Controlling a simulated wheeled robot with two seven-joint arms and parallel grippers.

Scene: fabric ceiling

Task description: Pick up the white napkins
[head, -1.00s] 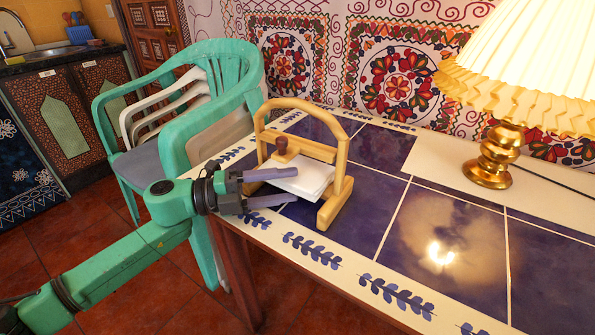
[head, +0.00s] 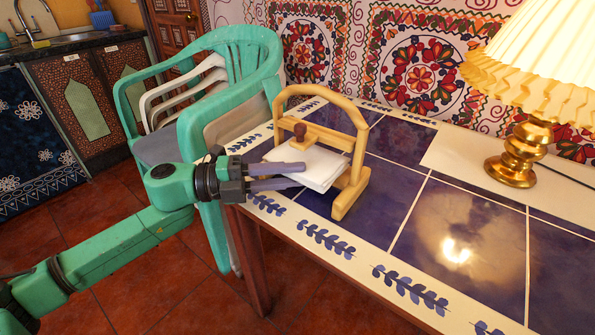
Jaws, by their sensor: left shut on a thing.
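A stack of white napkins (head: 318,169) lies flat in a wooden napkin holder (head: 357,135) near the table's left end. The holder has an arched frame and a crossbar with a dark wooden knob (head: 300,131) above the stack. My left gripper (head: 300,174) comes in from the left. Its grey fingers are shut on the near left edge of the napkins. The stack sticks out of the holder toward the gripper. The hidden part of the stack lies under the crossbar. My right gripper does not show.
The blue-tiled table (head: 402,215) is clear in front and right of the holder. A brass lamp (head: 518,155) with a pleated shade stands at the right. Stacked green and white plastic chairs (head: 236,65) stand close beside the table's left end, behind my arm.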

